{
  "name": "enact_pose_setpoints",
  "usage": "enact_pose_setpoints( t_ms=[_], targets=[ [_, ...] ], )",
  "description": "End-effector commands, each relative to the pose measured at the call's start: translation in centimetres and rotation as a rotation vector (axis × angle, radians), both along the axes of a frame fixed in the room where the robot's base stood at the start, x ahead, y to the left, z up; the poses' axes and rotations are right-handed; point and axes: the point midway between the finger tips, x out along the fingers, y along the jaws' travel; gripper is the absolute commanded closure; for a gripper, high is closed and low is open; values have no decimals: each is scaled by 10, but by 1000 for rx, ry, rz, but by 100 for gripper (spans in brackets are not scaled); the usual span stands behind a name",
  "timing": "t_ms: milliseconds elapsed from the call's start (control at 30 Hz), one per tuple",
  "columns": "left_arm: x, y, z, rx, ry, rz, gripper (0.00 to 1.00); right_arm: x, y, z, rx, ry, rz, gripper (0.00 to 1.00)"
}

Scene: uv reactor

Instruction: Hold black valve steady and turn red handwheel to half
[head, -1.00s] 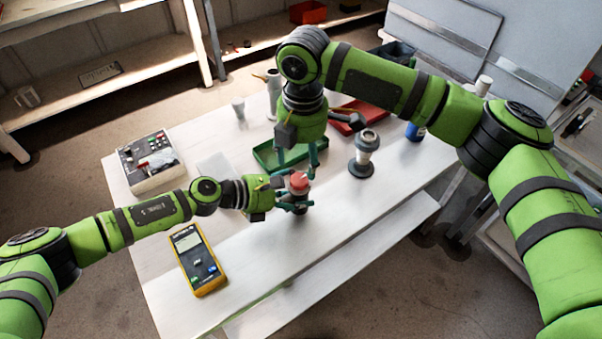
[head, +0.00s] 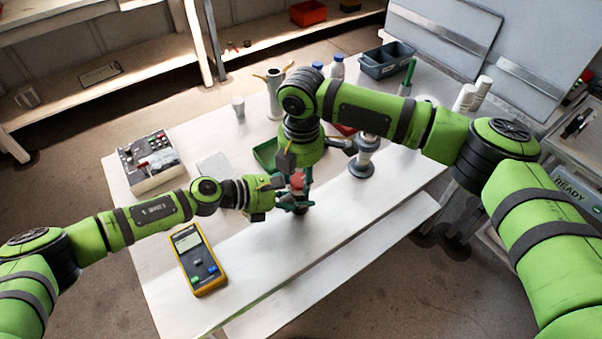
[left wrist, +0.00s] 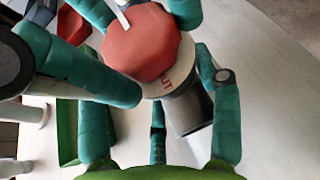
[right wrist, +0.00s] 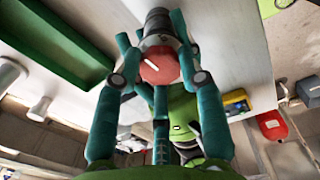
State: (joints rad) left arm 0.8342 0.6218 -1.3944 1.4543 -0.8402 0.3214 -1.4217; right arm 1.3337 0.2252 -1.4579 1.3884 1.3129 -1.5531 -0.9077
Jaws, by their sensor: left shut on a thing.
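The red handwheel (head: 298,181), eight-sided with a white pointer mark, sits on the black valve (left wrist: 190,110). A pale lettered plate (left wrist: 176,78) lies under the wheel, its lettering partly hidden. My left gripper (head: 291,203) comes in from the left and is shut on the black valve, below the wheel. My right gripper (head: 296,190) points down from above, with teal fingers on either side of the red wheel. In the right wrist view, the wheel (right wrist: 158,67) lies between its fingers, which look open around it. Contact is hard to tell.
A yellow multimeter (head: 197,262) lies at the front left, and a control box (head: 150,162) behind it. A green tray (head: 266,154) is behind the valve. A grey flanged piece (head: 362,160) stands to the right. The front right of the table is clear.

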Motion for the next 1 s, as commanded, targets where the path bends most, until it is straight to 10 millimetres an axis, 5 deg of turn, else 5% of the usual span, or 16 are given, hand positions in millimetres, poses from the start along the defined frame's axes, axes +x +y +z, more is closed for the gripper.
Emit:
enact_pose_setpoints(
  t_ms=[433, 733, 767, 800, 1000],
  targets=[
    [-2, 5, -9, 14, 12, 4, 80, 0, -6, -3, -4, 4, -248, 93],
    [-2, 6, -10, 14, 12, 5, 80, 0, -7, -3, -7, 4, -261, 93],
    [-2, 6, -10, 14, 13, 5, 80, 0, -7, -4, -7, 4, -261, 48],
    [-2, 6, -10, 15, 12, 6, 80, 0, -7, -4, -7, 4, -261, 36],
    [-2, 6, -9, 15, 10, 4, 80, 0, -5, -2, -2, 3, -257, 36]
  ],
)
